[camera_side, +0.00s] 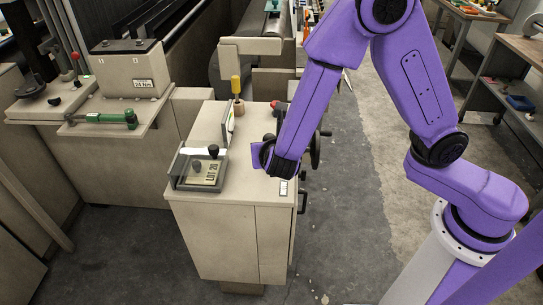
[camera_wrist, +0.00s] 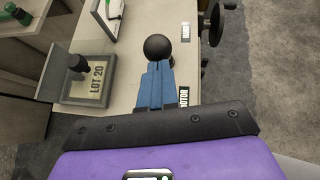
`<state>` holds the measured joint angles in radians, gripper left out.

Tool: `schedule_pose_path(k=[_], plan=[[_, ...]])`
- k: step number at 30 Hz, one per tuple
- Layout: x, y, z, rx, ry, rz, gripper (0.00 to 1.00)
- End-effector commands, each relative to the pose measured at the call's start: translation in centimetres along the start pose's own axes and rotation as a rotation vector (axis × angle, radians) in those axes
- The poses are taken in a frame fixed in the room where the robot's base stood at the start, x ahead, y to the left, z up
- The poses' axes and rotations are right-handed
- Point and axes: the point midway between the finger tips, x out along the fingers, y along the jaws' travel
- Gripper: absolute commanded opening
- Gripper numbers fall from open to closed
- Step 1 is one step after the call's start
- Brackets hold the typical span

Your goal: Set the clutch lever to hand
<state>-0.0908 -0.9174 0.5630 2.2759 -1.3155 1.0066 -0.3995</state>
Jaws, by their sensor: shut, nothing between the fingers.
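The clutch lever's round black knob (camera_wrist: 157,47) shows in the wrist view, just beyond my fingertips on the beige cabinet top. Its shaft is hidden behind the fingers. A label reading MOTOR (camera_wrist: 184,97) lies beside the fingers, on the near side. Another small label (camera_wrist: 185,30), too blurred to read surely, lies farther up beside the knob. My gripper (camera_wrist: 155,68) has its blue fingers together with nothing between them. They end at the knob; I cannot tell whether they touch it. In the side view my gripper (camera_side: 260,155) is low over the cabinet top (camera_side: 205,215).
A LOT 20 card tray (camera_side: 202,172) with a black-knobbed weight sits left of my gripper. A dark handwheel (camera_side: 315,149) is on the cabinet's right side. A yellow-handled tool (camera_side: 236,85) stands behind. Open floor lies to the right.

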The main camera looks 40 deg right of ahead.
Motion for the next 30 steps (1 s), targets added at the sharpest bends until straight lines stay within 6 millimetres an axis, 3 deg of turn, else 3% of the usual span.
schedule_pose_path(k=[18,30], plan=[[3.6,-1.4,5.9,0.066,0.399,0.052,0.00],[7.4,-2.4,8.8,0.058,0.392,0.049,0.00]])
